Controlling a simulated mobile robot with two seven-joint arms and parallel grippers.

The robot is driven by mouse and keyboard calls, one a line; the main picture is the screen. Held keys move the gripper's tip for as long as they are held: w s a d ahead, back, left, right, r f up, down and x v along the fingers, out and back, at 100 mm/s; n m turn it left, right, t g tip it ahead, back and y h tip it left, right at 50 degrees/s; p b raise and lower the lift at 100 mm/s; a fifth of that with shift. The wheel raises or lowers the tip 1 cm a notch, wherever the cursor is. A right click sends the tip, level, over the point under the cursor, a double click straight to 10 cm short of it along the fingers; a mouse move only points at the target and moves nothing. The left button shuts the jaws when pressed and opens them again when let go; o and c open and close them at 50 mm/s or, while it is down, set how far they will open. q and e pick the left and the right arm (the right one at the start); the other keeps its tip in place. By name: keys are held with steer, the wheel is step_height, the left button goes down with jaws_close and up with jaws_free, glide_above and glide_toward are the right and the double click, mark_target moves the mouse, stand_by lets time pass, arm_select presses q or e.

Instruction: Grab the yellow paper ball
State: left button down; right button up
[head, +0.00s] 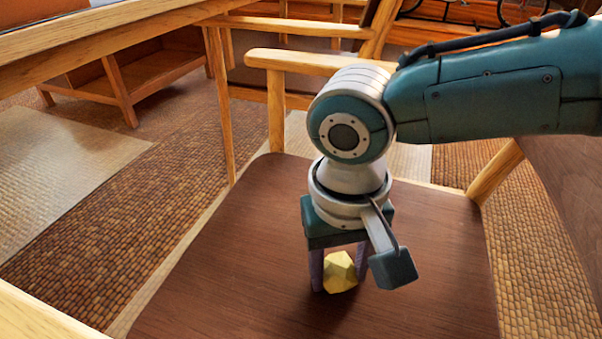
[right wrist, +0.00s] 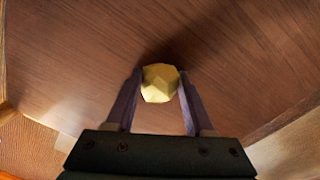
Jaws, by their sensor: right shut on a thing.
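The yellow paper ball (head: 340,272) is a small faceted lump at the brown wooden chair seat (head: 225,250). My right gripper (head: 338,280) points down over the seat, with one finger on each side of the ball. In the right wrist view the ball (right wrist: 160,83) sits between the two fingertips (right wrist: 160,86), and the gripper is shut on it. A dark shadow lies on the seat beside the ball. I cannot tell whether the ball still touches the seat. My left gripper is not in view.
A wooden armrest (head: 305,61) stands behind my right wrist. A table edge (head: 100,45) crosses the upper left, with a low wooden shelf (head: 125,85) beyond. The seat's left part is bare. A brown woven floor (head: 105,225) surrounds the chair.

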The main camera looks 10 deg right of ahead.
steer(key=c, duration=0.4)
steer(key=shift+c, duration=0.2)
